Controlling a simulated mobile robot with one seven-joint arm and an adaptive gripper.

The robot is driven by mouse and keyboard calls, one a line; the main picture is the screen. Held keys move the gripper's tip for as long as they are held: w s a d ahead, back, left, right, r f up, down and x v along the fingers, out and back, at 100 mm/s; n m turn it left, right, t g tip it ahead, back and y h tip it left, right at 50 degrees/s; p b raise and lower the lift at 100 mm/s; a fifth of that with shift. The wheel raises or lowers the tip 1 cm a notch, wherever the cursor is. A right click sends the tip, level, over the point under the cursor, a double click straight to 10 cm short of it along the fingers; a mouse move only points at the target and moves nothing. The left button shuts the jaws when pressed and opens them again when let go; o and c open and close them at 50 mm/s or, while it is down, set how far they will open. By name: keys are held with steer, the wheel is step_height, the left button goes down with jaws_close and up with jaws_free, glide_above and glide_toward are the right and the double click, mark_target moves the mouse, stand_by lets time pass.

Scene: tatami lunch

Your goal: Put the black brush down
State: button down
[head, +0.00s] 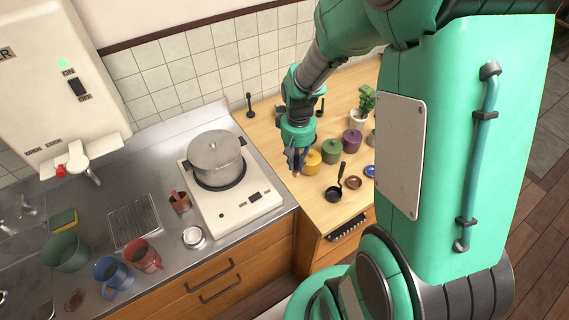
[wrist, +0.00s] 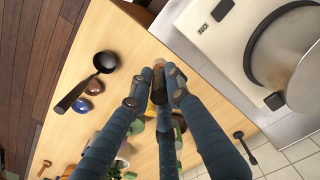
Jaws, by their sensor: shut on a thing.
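My gripper (head: 296,165) is over the left edge of the wooden counter, just left of the yellow pot (head: 313,161). In the wrist view its blue-grey fingers (wrist: 160,78) are closed together on a thing mostly hidden by them. A dark piece (wrist: 179,126) shows between the fingers, and a small brownish bit shows at the tips. I take this to be the black brush, but its shape cannot be made out. In the head view it cannot be told apart from the dark fingers.
The wooden counter (head: 278,122) has bare room left of the gripper. A black ladle-like pan (head: 334,193), green pot (head: 332,151), purple pot (head: 352,140) and small dishes (head: 353,182) stand to the right. A black upright utensil (head: 250,106) is behind. The stove (head: 233,204) bears a lidded pot (head: 216,158).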

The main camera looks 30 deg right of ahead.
mark_target(295, 175)
step_height(295, 175, down, 8)
steer(key=shift+r, duration=0.2)
steer(key=shift+w, duration=0.1)
stand_by(0.4)
steer(key=w+d, duration=0.2)
steer(key=w, duration=0.5)
steer(key=w+d+f+b, duration=0.1)
steer(key=w+d, duration=0.2)
steer(key=w, duration=0.5)
steer(key=shift+f, duration=0.3)
steer(key=shift+f+b, duration=0.5)
steer(key=shift+f, duration=1.2)
steer(key=shift+f, duration=0.2)
steer(key=c, duration=1.6)
jaws_free()
steer(key=shift+c, duration=0.2)
